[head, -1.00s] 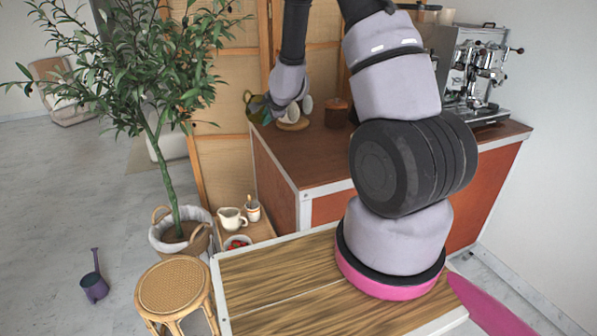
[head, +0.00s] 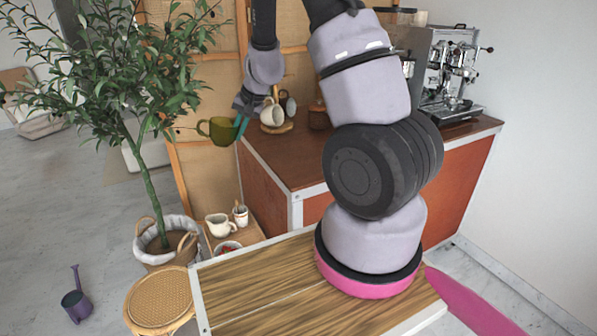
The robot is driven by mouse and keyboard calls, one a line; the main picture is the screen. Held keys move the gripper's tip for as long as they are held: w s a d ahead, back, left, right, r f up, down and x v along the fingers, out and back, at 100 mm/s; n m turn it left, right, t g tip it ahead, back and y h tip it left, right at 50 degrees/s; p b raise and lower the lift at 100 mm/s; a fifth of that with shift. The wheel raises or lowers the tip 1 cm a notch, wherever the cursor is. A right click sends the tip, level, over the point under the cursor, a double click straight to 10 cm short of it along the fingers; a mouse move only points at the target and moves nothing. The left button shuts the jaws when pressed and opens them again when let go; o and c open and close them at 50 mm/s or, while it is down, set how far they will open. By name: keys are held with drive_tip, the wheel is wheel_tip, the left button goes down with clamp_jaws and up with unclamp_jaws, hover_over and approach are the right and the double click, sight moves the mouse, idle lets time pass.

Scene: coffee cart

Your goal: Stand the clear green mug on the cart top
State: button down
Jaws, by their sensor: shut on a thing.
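The clear green mug (head: 222,131) is held in the air at the left edge of the cart, its handle pointing left. My gripper (head: 241,127) is shut on the right side of the mug, with teal fingertips showing at its wall. The mug looks roughly upright. The brown cart top (head: 285,165) lies to the right of the mug. From this view I cannot tell how far the mug is above the cart top's height.
White cups on a wooden stand (head: 274,122) and a brown canister (head: 319,117) stand at the back of the cart top. An espresso machine (head: 450,75) stands at the far right. The front left of the cart top is clear. A potted tree (head: 150,190) stands left.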

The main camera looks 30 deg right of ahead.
drive_tip(key=s+d+r+n+g+h, duration=0.1)
drive_tip(key=s+d+n, duration=0.25)
drive_tip(key=d, duration=0.65)
drive_tip(key=s+d+n+g, duration=0.1)
drive_tip(key=s+d+n, duration=0.25)
drive_tip(key=d, duration=0.75)
drive_tip(key=shift+n, duration=0.3)
wheel_tip(320, 180, down, 5)
drive_tip(key=shift+d+r, duration=0.1)
drive_tip(key=shift+f, duration=2.35)
drive_tip(key=shift+f, duration=0.1)
drive_tip(key=c, duration=1)
unclamp_jaws()
